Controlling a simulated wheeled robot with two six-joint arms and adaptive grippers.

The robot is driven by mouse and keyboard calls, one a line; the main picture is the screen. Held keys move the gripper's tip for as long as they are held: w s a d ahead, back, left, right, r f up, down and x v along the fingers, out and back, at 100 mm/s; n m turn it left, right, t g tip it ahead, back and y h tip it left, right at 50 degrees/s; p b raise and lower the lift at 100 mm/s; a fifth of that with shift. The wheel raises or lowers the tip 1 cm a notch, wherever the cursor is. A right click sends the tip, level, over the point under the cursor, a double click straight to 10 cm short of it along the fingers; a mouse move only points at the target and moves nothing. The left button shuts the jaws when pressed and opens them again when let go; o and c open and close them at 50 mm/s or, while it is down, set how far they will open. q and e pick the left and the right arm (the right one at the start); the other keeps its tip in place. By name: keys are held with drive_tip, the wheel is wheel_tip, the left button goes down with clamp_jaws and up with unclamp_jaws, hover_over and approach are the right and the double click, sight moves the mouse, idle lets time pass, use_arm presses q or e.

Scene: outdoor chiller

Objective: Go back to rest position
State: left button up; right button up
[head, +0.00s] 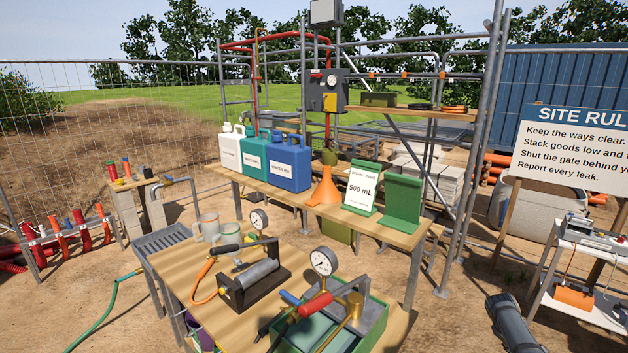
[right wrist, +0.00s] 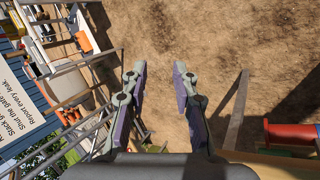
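My right gripper (right wrist: 154,72) is open in the right wrist view. Its two grey and purple fingers stand apart with nothing but bare dirt ground between them. In the head view a dark cylinder (head: 512,325) at the lower right looks like part of my right arm, to the right of the near table and clear of it. A small purple and pale shape (head: 197,337) shows at the near table's lower left edge. It may be part of my left gripper, mostly hidden, and its fingers cannot be made out.
The near wooden table (head: 180,268) holds a hand pump (head: 252,282), a gauge (head: 323,262), a green tray (head: 372,325) and clear jugs (head: 208,228). Behind it a bench carries jerrycans (head: 290,163), an orange funnel (head: 326,187) and a 500 mL sign (head: 361,188). Open dirt lies right of the table.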

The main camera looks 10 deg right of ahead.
drive_tip(key=s+f, duration=1.1)
drive_tip(key=f, duration=0.2)
drive_tip(key=s+a+f, duration=0.1)
drive_tip(key=s+f, duration=0.3)
drive_tip(key=s, duration=0.5)
drive_tip(key=s+a+f+t, duration=0.1)
drive_tip(key=s+f, duration=0.3)
drive_tip(key=s, duration=0.5)
drive_tip(key=s+a+f, duration=0.1)
drive_tip(key=s+f, duration=0.4)
drive_tip(key=s, duration=0.4)
drive_tip(key=s+a+f+m+y, duration=0.15)
drive_tip(key=a+f, duration=0.25)
drive_tip(key=a, duration=0.8)
drive_tip(key=s+a+f+y, duration=0.15)
drive_tip(key=a+f, duration=0.25)
drive_tip(key=a, duration=0.7)
drive_tip(key=a+f+y, duration=0.3)
drive_tip(key=a+f, duration=0.1)
drive_tip(key=a, duration=0.8)
use_arm(q)
wheel_tip(320, 180, down, 13)
drive_tip(key=s+b, duration=0.2)
drive_tip(key=b, duration=1)
drive_tip(key=shift+r, duration=0.2)
use_arm(e)
wheel_tip(320, 180, down, 12)
drive_tip(key=a, duration=0.1)
drive_tip(key=shift+s+a, duration=0.2)
drive_tip(key=shift+a, duration=0.1)
